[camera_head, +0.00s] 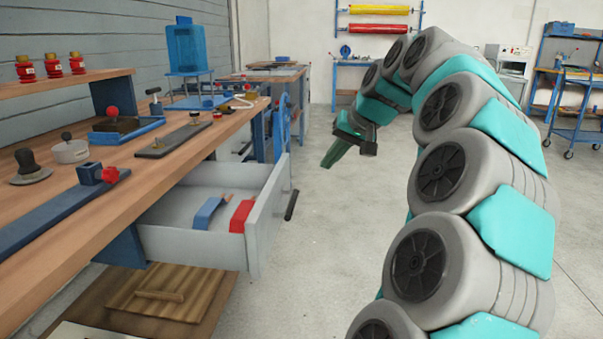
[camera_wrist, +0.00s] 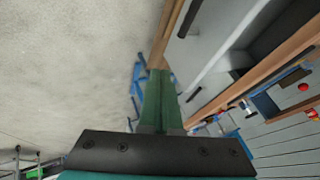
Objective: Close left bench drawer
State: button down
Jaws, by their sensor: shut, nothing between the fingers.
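The bench drawer (camera_head: 200,243) is grey and stands pulled out from under the wooden bench top (camera_head: 160,180). Its front panel (camera_head: 268,215) faces right and carries a dark bar handle (camera_head: 291,205). A blue item and a red item lie inside the drawer. My gripper (camera_head: 333,158), with green fingers, is shut and empty in the air to the right of and beyond the drawer front, apart from it. In the wrist view, the green fingers (camera_wrist: 160,85) lie together, with a grey panel and a dark handle (camera_wrist: 190,18) to their upper right.
Tools and knobs stand on the bench top. A blue stand (camera_head: 188,50) is at its far end. A wooden board (camera_head: 160,292) lies below the drawer. The grey floor (camera_head: 320,270) between the drawer and my arm is clear. A blue cart (camera_head: 575,95) stands at the back right.

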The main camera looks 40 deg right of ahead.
send_near(287, 191)
notch_tip(287, 191, down, 4)
jog(key=d, duration=0.2)
jog(key=shift+w+a+r, duration=0.1)
jog(key=shift+w+a, duration=1.05)
jog(key=shift+w, duration=0.15)
jog(key=shift+a, duration=0.1)
jog(key=w+a+p, duration=0.1)
jog(key=w+a, duration=0.3)
jog(key=w, duration=0.1)
jog(key=w+a+p, duration=0.1)
jog(key=w+a, duration=0.4)
jog(key=w+a+p, duration=0.2)
jog(key=w+a, duration=0.2)
jog(key=w, duration=0.2)
jog(key=shift+w+a, duration=0.1)
jog(key=shift+a, duration=0.25)
jog(key=shift+w+a, duration=0.1)
jog(key=shift+w, duration=0.05)
jog(key=shift+r, duration=0.15)
